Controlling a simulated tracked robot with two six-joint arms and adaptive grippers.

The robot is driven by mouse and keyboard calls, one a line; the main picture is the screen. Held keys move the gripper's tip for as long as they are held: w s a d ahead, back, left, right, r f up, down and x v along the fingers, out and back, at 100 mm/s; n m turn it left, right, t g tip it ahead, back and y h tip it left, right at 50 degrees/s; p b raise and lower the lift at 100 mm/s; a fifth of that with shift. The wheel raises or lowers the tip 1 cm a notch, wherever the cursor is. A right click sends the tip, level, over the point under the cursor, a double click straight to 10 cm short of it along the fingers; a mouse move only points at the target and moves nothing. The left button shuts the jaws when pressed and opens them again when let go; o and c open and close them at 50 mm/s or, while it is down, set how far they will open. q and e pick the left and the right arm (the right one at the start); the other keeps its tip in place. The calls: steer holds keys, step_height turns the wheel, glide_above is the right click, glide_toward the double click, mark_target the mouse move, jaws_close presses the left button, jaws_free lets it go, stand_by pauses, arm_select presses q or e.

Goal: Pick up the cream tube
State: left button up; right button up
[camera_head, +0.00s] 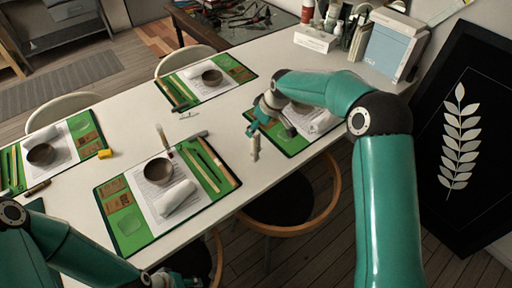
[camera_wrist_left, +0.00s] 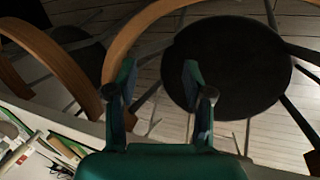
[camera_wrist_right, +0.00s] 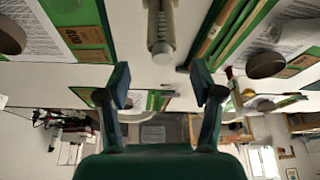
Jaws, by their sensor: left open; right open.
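The cream tube (camera_head: 254,149) is a small pale tube near the front table edge, left of the front-right mat. In the right wrist view the tube (camera_wrist_right: 161,32) shows at the top centre, its ribbed end towards me. My right gripper (camera_head: 268,128) is open just beside and above it in the head view. In the right wrist view the open fingers (camera_wrist_right: 160,97) point towards it with a gap, and nothing is between them. My left gripper (camera_head: 182,281) is open and empty at the front table edge; its fingers (camera_wrist_left: 158,82) show over a chair.
Green mats (camera_head: 128,241) with papers, bowls (camera_head: 158,171) and white rolls (camera_head: 176,199) lie on the white table. Chairs (camera_head: 290,205) stand at the front edge. A blue-white box (camera_head: 394,48) stands at the far right.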

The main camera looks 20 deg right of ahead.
mark_target(254, 136)
steer(key=shift+w+a+f, duration=0.1)
steer(key=shift+w+f, duration=0.1)
steer(key=shift+f, duration=0.45)
steer(key=x, duration=0.1)
steer(key=b+x, duration=0.1)
steer(key=x, duration=0.2)
steer(key=shift+s+f+b, duration=0.3)
steer(key=shift+f+b, duration=0.1)
steer(key=shift+w+a+f, duration=0.1)
steer(key=shift+w+f, duration=0.1)
steer(key=shift+f, duration=0.15)
steer(key=shift+r, duration=0.1)
steer(key=shift+c, duration=0.2)
jaws_close()
